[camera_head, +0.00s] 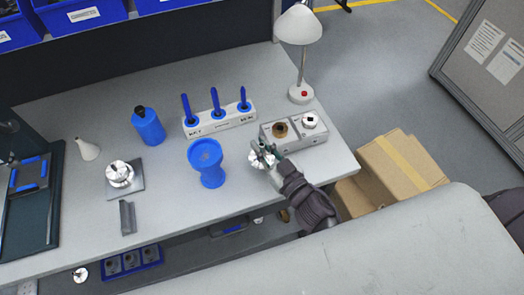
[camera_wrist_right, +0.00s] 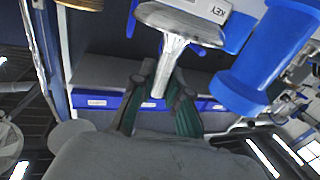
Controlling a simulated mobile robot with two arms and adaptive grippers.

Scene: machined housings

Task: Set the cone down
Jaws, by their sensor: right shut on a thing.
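My right gripper (camera_head: 264,162) is shut on a silver metal cone (camera_head: 258,156), held in front of the grey two-socket box (camera_head: 299,142). In the right wrist view the cone (camera_wrist_right: 167,68) shows as a wide round flange with a tapering stem, and the stem is between the fingers of the gripper (camera_wrist_right: 163,88). The blue flared stand (camera_head: 207,165) is just left of the gripper; it also shows in the right wrist view (camera_wrist_right: 248,82). I cannot tell whether the cone touches the table (camera_head: 170,205). My left gripper is not in view.
A white block (camera_head: 222,123) with blue pegs stands behind. A blue bottle (camera_head: 147,128), a white cone-shaped bottle (camera_head: 87,149) and a silver part on a plate (camera_head: 120,174) are left. A lamp (camera_head: 300,95) stands back right. The front table area is mostly clear.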

